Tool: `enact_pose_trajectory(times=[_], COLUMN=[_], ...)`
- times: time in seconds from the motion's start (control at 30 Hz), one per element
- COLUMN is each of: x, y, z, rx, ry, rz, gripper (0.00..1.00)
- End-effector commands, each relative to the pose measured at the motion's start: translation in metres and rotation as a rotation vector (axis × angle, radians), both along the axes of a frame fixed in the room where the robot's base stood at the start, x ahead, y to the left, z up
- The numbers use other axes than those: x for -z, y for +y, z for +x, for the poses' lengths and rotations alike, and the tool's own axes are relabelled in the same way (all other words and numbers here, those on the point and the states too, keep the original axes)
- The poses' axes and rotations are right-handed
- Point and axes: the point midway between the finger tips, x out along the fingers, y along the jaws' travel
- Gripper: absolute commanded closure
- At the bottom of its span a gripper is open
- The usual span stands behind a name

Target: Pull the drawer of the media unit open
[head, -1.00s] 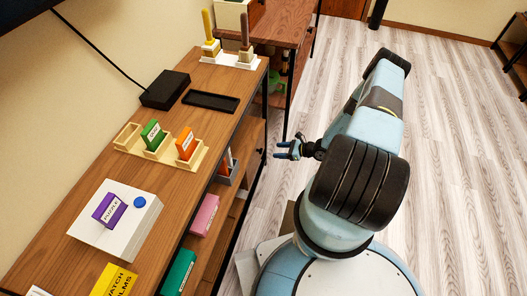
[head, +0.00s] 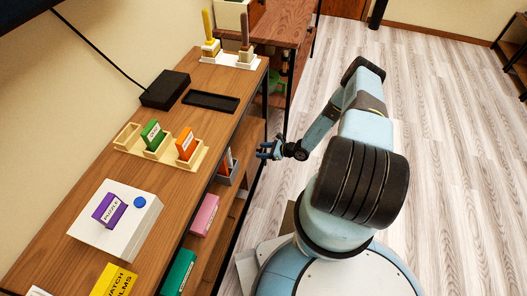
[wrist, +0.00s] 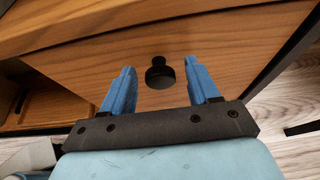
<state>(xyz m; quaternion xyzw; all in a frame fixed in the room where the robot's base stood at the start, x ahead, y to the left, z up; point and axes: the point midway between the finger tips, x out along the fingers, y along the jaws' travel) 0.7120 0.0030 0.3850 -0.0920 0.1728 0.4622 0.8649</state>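The media unit (head: 222,110) is a long wooden cabinet along the left in the head view, with its top and open lower shelves showing. In the wrist view the wooden drawer front (wrist: 230,50) fills the upper part, with a round black knob (wrist: 159,73) on it. My gripper (head: 266,151) is beside the unit's front edge. In the wrist view its two blue fingers (wrist: 160,88) are apart, one on each side of the knob, with clear gaps to it. Nothing is held. The drawer front is hidden from the head camera by the unit's top.
On the unit's top stand a white box with a purple card (head: 109,210), a wooden card holder (head: 190,157), a black box (head: 165,90) and a black tray (head: 211,101). Colored boxes sit on the lower shelves. Open floor (head: 440,120) lies to the right.

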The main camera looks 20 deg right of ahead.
Motion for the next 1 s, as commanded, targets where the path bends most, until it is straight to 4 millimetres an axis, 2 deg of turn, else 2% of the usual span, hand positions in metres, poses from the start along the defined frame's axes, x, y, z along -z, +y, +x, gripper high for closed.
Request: enact_pose_trajectory(times=[0.07,0.6,1.0], x=[0.0000,-0.0002,-0.0002], y=[-0.0001,-0.0004,-0.0040], z=[-0.0001,0.0000,-0.0020], rx=[0.000,0.000,0.001], ry=[0.000,0.000,0.000], rz=[0.000,0.000,0.000], gripper=[0.46,0.98,1.00])
